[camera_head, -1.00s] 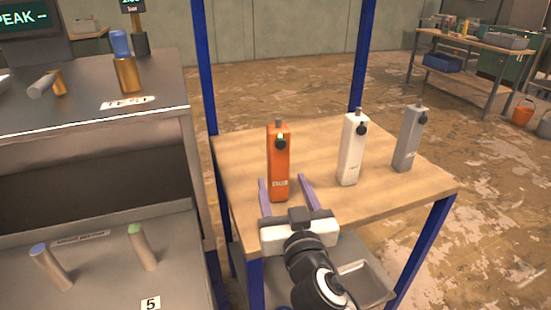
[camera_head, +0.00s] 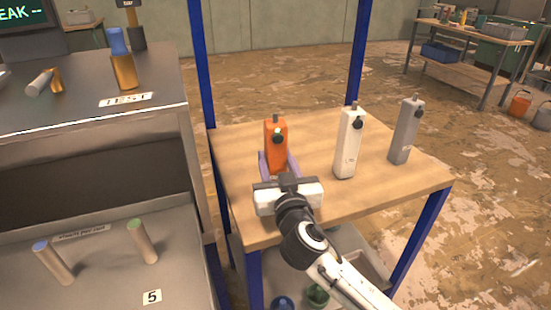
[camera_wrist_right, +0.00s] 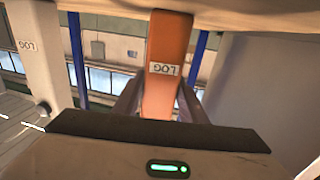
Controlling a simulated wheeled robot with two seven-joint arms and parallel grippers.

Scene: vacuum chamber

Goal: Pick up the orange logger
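The gripper hides the logger's base in the head view. In the right wrist view the orange logger (camera_wrist_right: 168,52), with a LOG label, is between the fingers (camera_wrist_right: 160,98). The fingers look spread around it; contact is not clear. My left gripper is not in view.
A white logger (camera_head: 348,145) and a grey logger (camera_head: 405,132) stand to the right on the same wooden table (camera_head: 385,185). Blue posts (camera_head: 201,70) rise at its back and left. A metal bench (camera_head: 160,88) with a gold and blue cylinder (camera_head: 122,65) is at the left.

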